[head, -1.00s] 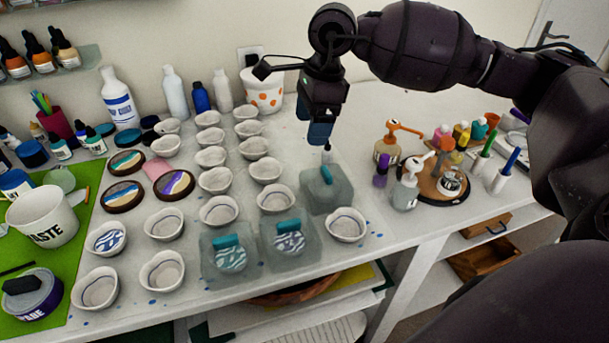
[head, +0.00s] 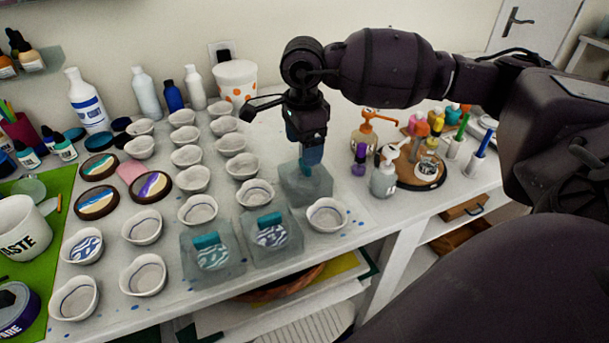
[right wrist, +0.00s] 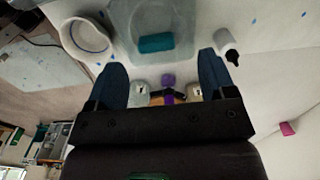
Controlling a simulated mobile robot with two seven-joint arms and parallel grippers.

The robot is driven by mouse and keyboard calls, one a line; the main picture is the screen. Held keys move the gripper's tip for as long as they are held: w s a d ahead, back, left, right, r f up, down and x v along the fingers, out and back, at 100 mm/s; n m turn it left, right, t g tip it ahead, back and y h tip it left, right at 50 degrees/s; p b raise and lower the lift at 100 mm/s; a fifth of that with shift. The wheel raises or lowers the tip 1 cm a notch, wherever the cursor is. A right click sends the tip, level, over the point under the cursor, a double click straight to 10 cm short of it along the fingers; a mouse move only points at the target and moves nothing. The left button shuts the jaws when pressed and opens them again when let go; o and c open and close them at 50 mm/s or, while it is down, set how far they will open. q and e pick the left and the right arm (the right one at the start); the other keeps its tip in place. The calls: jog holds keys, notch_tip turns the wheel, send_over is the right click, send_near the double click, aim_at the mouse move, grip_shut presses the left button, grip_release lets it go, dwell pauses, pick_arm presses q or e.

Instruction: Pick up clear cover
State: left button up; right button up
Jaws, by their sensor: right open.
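Three clear covers with teal handles stand on the white table in the head view. One cover (head: 293,187) is at the back right, below my right gripper (head: 311,167). My left gripper is not in view.
A white bowl (head: 327,215) stands right of the covers, with rows of bowls (head: 198,209) to the left. A pump bottle (head: 384,179) and a round wooden tray (head: 405,178) stand to the right. A small dark-tipped white item (right wrist: 226,42) is close to the right finger.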

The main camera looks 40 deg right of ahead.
aim_at(305, 176)
jog(key=f, duration=0.4)
jog(key=shift+s+f, duration=0.1)
jog(key=shift+s, duration=0.1)
jog(key=c, duration=1)
